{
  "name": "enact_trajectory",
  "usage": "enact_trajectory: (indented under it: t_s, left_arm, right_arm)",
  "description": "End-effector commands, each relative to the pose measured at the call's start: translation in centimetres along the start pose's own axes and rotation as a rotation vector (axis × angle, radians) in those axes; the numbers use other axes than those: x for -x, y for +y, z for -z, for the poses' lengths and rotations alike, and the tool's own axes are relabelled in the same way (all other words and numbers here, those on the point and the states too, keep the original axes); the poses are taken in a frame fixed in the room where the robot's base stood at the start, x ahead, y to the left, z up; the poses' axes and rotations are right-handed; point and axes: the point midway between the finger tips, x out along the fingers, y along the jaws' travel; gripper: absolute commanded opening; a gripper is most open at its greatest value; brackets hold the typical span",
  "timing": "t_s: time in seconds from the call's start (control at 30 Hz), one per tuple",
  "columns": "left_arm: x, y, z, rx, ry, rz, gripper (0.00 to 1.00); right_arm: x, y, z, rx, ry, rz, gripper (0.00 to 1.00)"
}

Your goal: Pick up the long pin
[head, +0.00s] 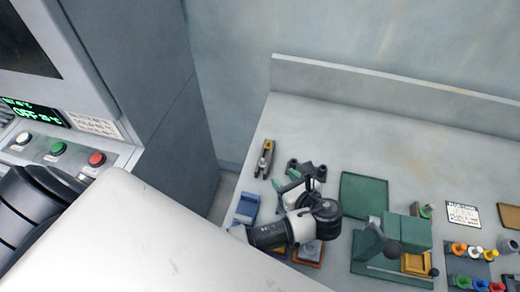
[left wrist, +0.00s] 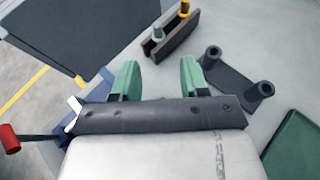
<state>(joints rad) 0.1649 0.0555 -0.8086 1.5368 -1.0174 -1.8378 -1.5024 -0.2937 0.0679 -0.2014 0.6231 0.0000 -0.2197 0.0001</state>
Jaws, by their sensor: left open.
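A narrow brown holder (head: 264,158) stands near the left end of the bench, with a grey pin and a yellow pin in it. In the left wrist view the grey pin (left wrist: 158,36) and the yellow pin (left wrist: 184,9) stand up from the holder (left wrist: 172,38). I cannot tell which is the long pin. My left gripper (head: 286,179) is open and empty; its green fingers also show in the left wrist view (left wrist: 158,64). The fingers point towards the holder and are apart from it. My right gripper is not in view.
A dark bracket with two round posts (left wrist: 238,84) lies right of the fingers. A green mat (head: 364,194), a green press (head: 404,236) and a rack of coloured parts (head: 470,266) stand further right. A machine with buttons (head: 58,148) is at left. The bench's back is clear.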

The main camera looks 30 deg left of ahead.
Motion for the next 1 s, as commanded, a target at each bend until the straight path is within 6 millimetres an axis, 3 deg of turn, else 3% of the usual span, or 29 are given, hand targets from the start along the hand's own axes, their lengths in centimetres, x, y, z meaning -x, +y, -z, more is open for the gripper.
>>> enact_trajectory:
  t_s: [0.2, 0.5, 0.8, 1.0]
  left_arm:
    - [-3.0, 0.1, -0.2, -0.002, -0.002, -0.003, 0.44]
    - [-6.0, 0.1, -0.2, -0.001, -0.002, -0.001, 0.44]
    - [-10.1, 0.3, -0.4, -0.002, -0.001, -0.002, 0.44]
    - [-10.7, 0.3, -0.2, 0.000, 0.001, 0.000, 0.44]
  right_arm:
    - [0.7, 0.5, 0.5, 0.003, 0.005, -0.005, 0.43]
    - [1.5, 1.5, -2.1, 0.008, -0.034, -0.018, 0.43]
    - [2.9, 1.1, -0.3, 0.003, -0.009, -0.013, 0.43]
    - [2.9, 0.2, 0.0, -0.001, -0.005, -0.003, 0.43]
